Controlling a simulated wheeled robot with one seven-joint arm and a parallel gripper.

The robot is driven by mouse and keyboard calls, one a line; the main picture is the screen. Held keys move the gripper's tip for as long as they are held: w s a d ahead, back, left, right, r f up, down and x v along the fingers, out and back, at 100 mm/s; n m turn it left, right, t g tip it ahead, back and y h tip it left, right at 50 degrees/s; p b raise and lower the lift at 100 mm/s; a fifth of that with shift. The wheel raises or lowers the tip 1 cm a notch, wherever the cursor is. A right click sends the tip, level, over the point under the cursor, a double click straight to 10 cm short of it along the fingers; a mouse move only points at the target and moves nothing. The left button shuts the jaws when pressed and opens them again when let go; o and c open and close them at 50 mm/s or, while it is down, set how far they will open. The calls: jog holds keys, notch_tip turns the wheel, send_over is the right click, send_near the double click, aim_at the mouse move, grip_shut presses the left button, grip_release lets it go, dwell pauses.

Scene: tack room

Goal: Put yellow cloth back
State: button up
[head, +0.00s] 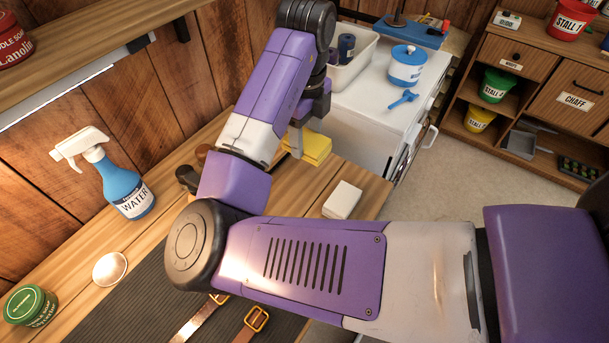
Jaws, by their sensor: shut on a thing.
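The yellow cloth (316,148), a folded square stack, shows at the far right end of the wooden bench, beyond my arm. My gripper (297,143) points down at the cloth's left side and is shut on it. My wrist and forearm hide part of the gripper and the cloth's left side. I cannot tell whether the cloth touches the bench top.
A white block (342,200) lies on the bench (365,187) near its right edge. A blue spray bottle (125,187), a green tin (31,305) and straps on a dark mat (140,300) are at left. A white cabinet (375,103) with a bin and blue-lidded jar stands behind.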

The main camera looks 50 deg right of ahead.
aim_at(306, 184)
notch_tip(306, 184, down, 13)
jog(key=shift+f+p, duration=0.15)
jog(key=shift+p, duration=0.3)
jog(key=shift+f, duration=0.2)
jog(key=o, duration=1.5)
jog(key=shift+c, duration=0.2)
